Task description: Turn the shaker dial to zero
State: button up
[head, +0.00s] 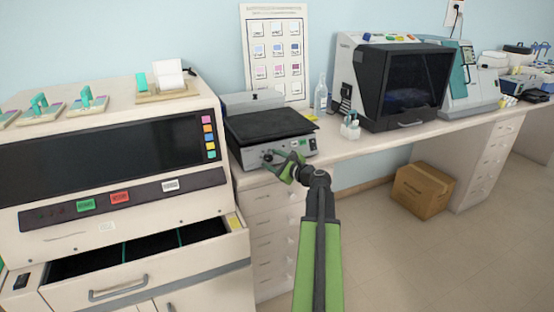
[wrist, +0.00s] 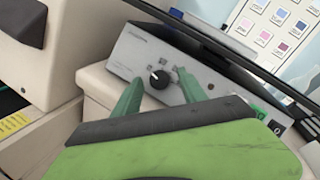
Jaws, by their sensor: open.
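The shaker (head: 272,127) is a grey box with a dark flat platform, standing on the bench right of the large staining machine. In the wrist view its front panel (wrist: 130,52) fills the upper middle, tilted in the picture. The black round dial (wrist: 159,79) has a white pointer mark, and small printed marks lie beside it. My gripper (wrist: 158,90) is open, with its green fingers on either side of the dial. I cannot tell whether they touch it. In the head view my gripper (head: 277,156) is at the shaker's front and hides part of the panel.
The staining machine (head: 110,150) with an open drawer (head: 125,263) stands close at left. Small bottles (head: 350,128) and a dark-windowed cabinet (head: 400,85) stand right of the shaker. A cardboard box (head: 422,190) lies on the floor. The bench edge runs below the shaker.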

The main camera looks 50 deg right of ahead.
jog(key=s+a+r+p, duration=0.1)
jog(key=s+r+p, duration=0.1)
jog(key=s, duration=1.5)
jog(key=shift+s+a, duration=0.15)
jog(key=shift+a, duration=0.2)
